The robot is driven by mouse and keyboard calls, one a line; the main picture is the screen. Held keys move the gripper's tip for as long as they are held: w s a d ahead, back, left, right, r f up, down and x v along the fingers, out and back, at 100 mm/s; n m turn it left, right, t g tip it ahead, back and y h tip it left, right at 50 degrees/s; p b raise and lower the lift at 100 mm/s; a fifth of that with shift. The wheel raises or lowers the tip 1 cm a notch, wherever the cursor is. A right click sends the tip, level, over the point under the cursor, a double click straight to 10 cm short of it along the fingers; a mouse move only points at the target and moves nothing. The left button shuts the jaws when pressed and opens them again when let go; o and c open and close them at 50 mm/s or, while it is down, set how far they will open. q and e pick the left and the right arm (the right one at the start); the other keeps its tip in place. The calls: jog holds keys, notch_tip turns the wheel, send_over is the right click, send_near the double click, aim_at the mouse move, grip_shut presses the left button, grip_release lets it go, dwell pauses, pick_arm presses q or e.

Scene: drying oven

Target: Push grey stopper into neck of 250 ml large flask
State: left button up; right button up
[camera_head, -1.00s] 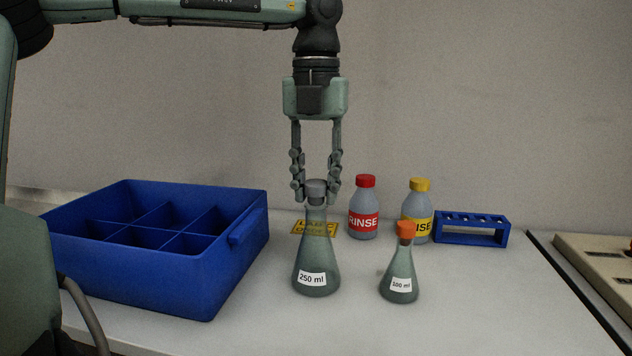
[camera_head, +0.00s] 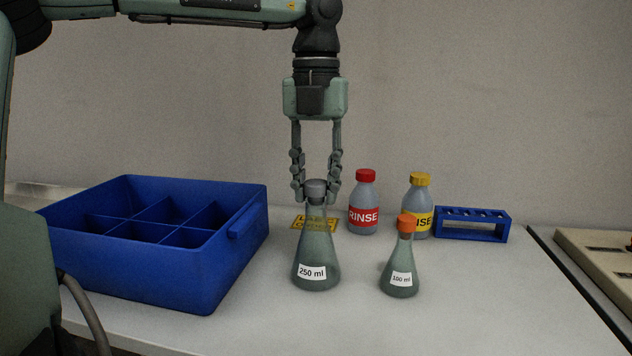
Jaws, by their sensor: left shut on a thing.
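The 250 ml large flask (camera_head: 316,255) stands upright on the bench, right of the blue crate. The grey stopper (camera_head: 315,188) sits upright at the top of its neck; how deep it reaches into the neck I cannot tell. My left gripper (camera_head: 316,194) points straight down over the flask and is shut on the grey stopper, one finger on each side. The fingers partly cover the stopper's sides and the neck rim. My right gripper is not in view.
A 100 ml flask (camera_head: 401,272) with an orange stopper (camera_head: 406,223) stands close on the right. Behind are a red-capped rinse bottle (camera_head: 364,202), a yellow-capped bottle (camera_head: 419,205), a yellow label (camera_head: 300,223) and a blue rack (camera_head: 472,236). A divided blue crate (camera_head: 150,264) stands left.

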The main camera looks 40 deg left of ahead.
pick_arm(q)
jog(key=shift+f, duration=0.3)
dwell(0.5)
dwell(0.3)
jog(key=o, duration=0.8)
jog(key=shift+o, duration=0.5)
jog(key=o, duration=0.4)
jog(key=shift+r, duration=0.1)
